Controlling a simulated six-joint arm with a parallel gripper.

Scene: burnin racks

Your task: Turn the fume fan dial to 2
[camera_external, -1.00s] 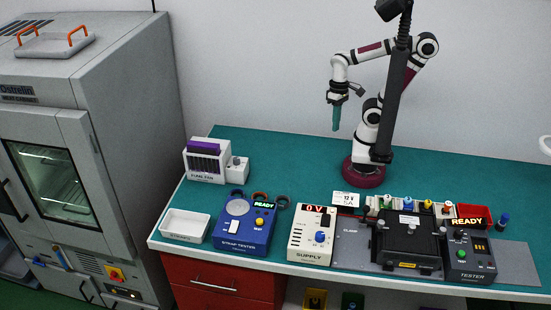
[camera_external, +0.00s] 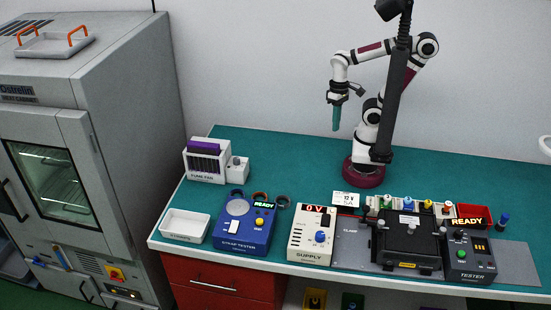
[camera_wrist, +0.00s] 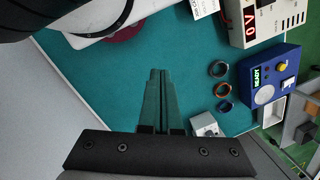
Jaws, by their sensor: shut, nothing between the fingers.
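The fume fan (camera_external: 206,161) is a white box with a purple top and dark slotted front, at the back left of the bench. Its dial is on the small white box (camera_external: 237,169) at its right side; the dial's setting is too small to read. In the wrist view a small part of the white fan unit (camera_wrist: 204,125) shows beside the fingers, the rest hidden behind my gripper's mount. My gripper (camera_external: 336,128) hangs over the back of the bench, well right of the fan and above it. Its green fingers are shut and empty, also in the wrist view (camera_wrist: 158,75).
Several dark and orange rings (camera_external: 260,197) lie behind the blue strap tester (camera_external: 244,226). A white tray (camera_external: 185,239), a supply (camera_external: 311,256) and a black fixture (camera_external: 408,242) line the front. The bench (camera_external: 290,164) between fan and arm is clear.

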